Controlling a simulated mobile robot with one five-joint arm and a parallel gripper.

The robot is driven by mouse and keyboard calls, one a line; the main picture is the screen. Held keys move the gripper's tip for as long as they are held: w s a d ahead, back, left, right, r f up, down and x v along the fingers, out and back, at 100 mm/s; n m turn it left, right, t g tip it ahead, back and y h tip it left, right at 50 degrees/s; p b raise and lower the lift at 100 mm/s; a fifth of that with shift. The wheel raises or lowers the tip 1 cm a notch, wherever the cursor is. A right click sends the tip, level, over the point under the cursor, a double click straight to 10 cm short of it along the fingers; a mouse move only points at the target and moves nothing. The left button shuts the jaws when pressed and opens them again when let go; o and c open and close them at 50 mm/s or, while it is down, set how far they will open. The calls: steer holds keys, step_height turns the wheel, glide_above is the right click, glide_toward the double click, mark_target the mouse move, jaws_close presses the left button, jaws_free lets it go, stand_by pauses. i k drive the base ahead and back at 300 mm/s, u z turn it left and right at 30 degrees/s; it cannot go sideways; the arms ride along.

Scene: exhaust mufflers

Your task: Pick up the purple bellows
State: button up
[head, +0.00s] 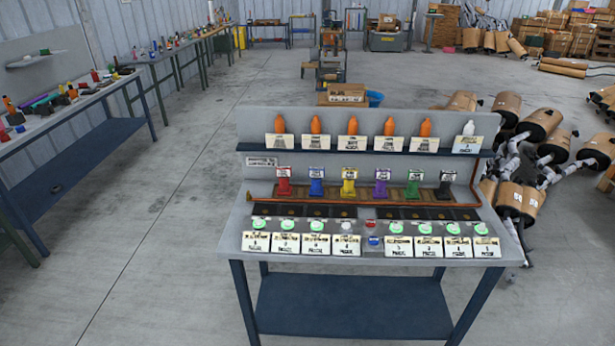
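A small purple piece (381,188), probably the purple bellows, stands upright in the middle row of the grey workbench in the head view. It has a white label at its top and is too small to make out in detail. A yellow piece (349,189) stands to its left and a black piece (444,189) to its right. Red (284,187) and blue (316,187) pieces stand further left in the same row. My gripper is not in view.
Orange bottles (351,127) stand on the bench's raised shelf (341,148). Labelled green buttons (396,227) line its front edge. Brown mufflers (542,122) lie heaped at the right. Another cluttered bench (95,97) runs along the left wall. The floor (165,235) between the benches is clear.

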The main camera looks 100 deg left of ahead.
mark_target(382, 175)
steer(key=u, duration=1.4)
steer(key=k, duration=0.3)
steer(key=u, duration=1.75)
steer(key=k, duration=0.65)
steer(key=z, duration=0.25)
steer(key=i, duration=0.7)
steer(key=u, duration=0.3)
steer(key=k, duration=0.85)
steer(key=z, duration=0.2)
steer(key=i, duration=0.8)
